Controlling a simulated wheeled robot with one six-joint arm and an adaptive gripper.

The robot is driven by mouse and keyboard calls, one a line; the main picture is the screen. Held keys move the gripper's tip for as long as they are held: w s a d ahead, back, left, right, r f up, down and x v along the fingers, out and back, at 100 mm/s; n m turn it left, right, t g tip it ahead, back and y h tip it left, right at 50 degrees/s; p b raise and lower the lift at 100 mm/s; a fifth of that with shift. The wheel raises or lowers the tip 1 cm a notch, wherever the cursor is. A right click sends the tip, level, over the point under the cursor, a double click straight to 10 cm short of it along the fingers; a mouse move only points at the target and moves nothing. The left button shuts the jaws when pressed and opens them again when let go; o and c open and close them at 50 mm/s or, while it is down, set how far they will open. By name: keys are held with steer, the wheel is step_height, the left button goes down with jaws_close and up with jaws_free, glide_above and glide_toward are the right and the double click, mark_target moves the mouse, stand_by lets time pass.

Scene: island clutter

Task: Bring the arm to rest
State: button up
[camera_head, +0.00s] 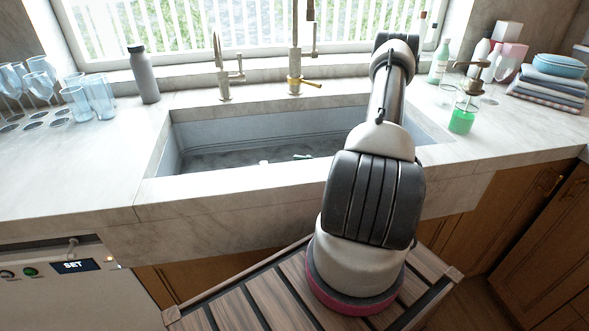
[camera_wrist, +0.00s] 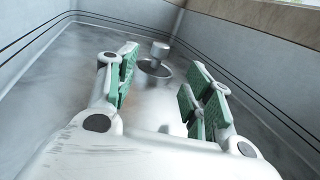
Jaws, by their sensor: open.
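My arm (camera_head: 374,195) rises from its base in front of the sink and reaches up and over it in the head view. Its far end bends down behind the arm, so my gripper is mostly hidden there. Small white and green bits of it show low in the sink (camera_head: 225,114). In the wrist view my gripper (camera_wrist: 158,95) is open, with its green-padded fingers spread apart and nothing between them. Beyond the fingers lie the sink floor (camera_wrist: 60,75) and a round drain with a metal knob (camera_wrist: 160,50).
A faucet (camera_head: 295,60) and a smaller tap (camera_head: 222,75) stand behind the sink. Glasses (camera_head: 100,98) and a grey bottle (camera_head: 144,75) stand left. A green-liquid dispenser (camera_head: 462,117), bottles and folded cloths (camera_head: 550,88) stand right. The sink walls surround my gripper closely.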

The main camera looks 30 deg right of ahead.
steer(key=shift+r, duration=0.1)
stand_by(0.3)
steer(key=s+a+r+n+g, duration=0.2)
steer(key=a+r+n+g, duration=0.15)
steer(key=r, duration=0.25)
steer(key=s+a+r+n+g+h, duration=0.1)
steer(key=s+a+r+n+g, duration=0.1)
steer(key=a+r+n+g, duration=0.25)
steer(key=s+a+r+n+g, duration=0.2)
steer(key=r+n+g, duration=0.25)
steer(key=r, duration=0.35)
steer(key=s+d+r+n+t+h, duration=0.1)
steer(key=s+r+n+t+h, duration=0.3)
steer(key=s+r+n+h, duration=0.8)
step_height(320, 180, up, 4)
steer(key=shift+s+r+n, duration=0.1)
steer(key=shift+s+n, duration=0.95)
